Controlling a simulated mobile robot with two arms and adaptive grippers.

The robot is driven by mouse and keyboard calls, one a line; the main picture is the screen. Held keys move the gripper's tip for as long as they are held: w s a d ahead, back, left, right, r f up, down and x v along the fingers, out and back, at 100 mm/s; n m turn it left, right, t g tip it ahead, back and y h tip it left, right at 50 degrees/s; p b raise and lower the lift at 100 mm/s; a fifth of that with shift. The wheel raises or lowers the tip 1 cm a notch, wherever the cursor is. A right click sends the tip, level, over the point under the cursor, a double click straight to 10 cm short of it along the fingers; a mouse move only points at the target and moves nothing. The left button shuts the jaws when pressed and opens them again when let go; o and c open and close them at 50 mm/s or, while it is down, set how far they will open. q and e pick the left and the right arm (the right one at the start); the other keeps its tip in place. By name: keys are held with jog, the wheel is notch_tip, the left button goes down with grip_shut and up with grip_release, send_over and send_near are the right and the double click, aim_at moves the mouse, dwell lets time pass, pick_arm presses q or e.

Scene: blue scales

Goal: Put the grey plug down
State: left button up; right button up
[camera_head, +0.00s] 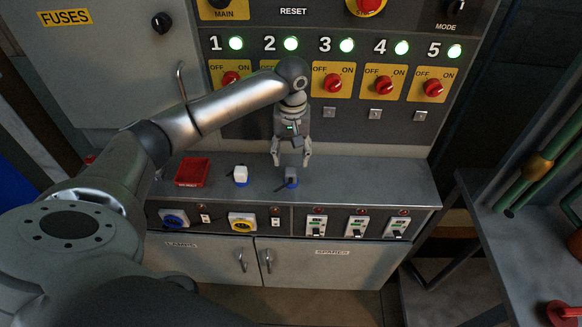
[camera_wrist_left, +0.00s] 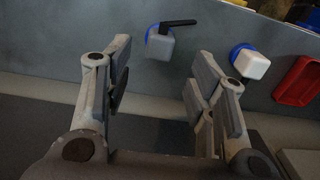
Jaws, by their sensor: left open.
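The grey plug (camera_head: 291,177) stands on the grey ledge (camera_head: 350,186) under the switch panel. Its blue base and a dark stub at its side also show in the left wrist view (camera_wrist_left: 160,45). My left gripper (camera_head: 291,161) is open just above and behind the grey plug, fingers pointing down. In the left wrist view the grey plug appears beyond the gap between the spread fingers, and neither finger appears to touch it. My right gripper is not in view.
A white plug (camera_head: 241,174) with a blue base stands left of the grey plug. A red tray (camera_head: 193,171) lies further left. Blue (camera_head: 174,218) and yellow (camera_head: 242,222) sockets and breakers are on the front face below. The ledge's right end is clear.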

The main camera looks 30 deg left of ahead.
aim_at(292, 172)
pick_arm(q)
jog(key=shift+r, duration=2.15)
jog(key=shift+d+f, duration=0.1)
jog(key=shift+f, duration=0.05)
